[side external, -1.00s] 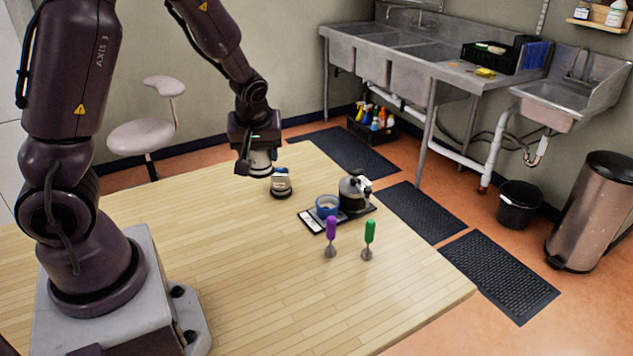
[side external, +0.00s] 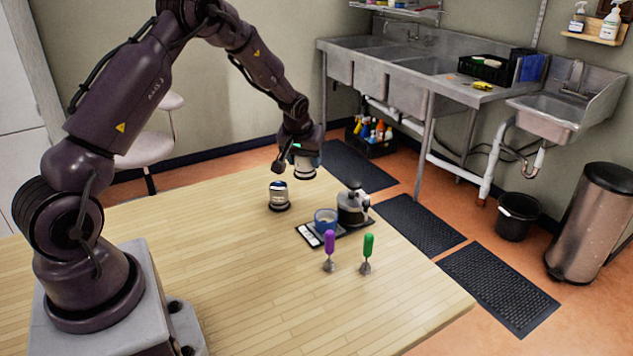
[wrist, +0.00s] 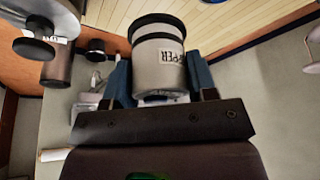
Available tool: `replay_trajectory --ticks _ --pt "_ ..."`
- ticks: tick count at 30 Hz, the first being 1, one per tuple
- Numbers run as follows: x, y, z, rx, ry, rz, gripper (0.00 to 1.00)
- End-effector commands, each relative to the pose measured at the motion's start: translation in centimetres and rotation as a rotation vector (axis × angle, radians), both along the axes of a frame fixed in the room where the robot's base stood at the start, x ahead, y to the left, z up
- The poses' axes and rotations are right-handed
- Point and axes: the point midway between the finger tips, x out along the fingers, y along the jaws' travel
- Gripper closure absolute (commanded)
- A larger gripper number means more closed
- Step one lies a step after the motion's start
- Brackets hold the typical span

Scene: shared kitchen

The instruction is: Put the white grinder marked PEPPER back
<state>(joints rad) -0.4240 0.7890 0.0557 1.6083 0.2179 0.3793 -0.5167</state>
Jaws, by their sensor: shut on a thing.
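My gripper (side external: 302,160) is shut on the white grinder (side external: 305,171). It holds the grinder in the air above the far edge of the table, up and to the right of a second grinder. In the wrist view, the held grinder (wrist: 160,70) sits between the two blue fingers of my gripper (wrist: 160,78). Its label reads "PPER" in part, the rest turned out of sight. It has a dark band at its far end. The second grinder (side external: 279,194), white with a dark base and a label, stands upright on the table; its wording is too small to read.
A dark tray (side external: 308,236) holds a blue-and-white cup (side external: 325,219) and a black and silver pot (side external: 353,207). A purple-handled tool (side external: 329,248) and a green-handled tool (side external: 367,252) stand in front. The table's (side external: 215,265) left and near parts are clear.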

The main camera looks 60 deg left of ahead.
Motion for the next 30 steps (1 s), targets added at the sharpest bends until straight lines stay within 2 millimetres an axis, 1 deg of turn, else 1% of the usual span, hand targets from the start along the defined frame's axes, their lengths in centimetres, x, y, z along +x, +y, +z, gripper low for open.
replay_trajectory --ticks 1,3,6,9,14,16,18,21,30 --pt "0.9 0.6 -0.9 -0.001 0.002 0.001 0.86" --pt "1.9 1.1 -2.4 -0.001 0.003 -0.001 0.86" --pt "3.1 1.8 -4.0 0.001 0.001 0.000 0.86" --pt "3.9 2.2 -5.0 0.000 0.000 0.001 0.86" --pt "4.5 2.5 -5.8 0.000 -0.001 0.001 0.86" --pt "4.9 2.7 -6.6 0.000 0.000 0.000 0.86" --pt "4.8 2.6 -7.8 0.000 0.003 0.001 0.86" --pt "4.8 2.6 -8.9 0.001 0.001 0.000 0.86" --pt "4.8 2.6 -9.1 0.001 -0.001 0.000 0.86"
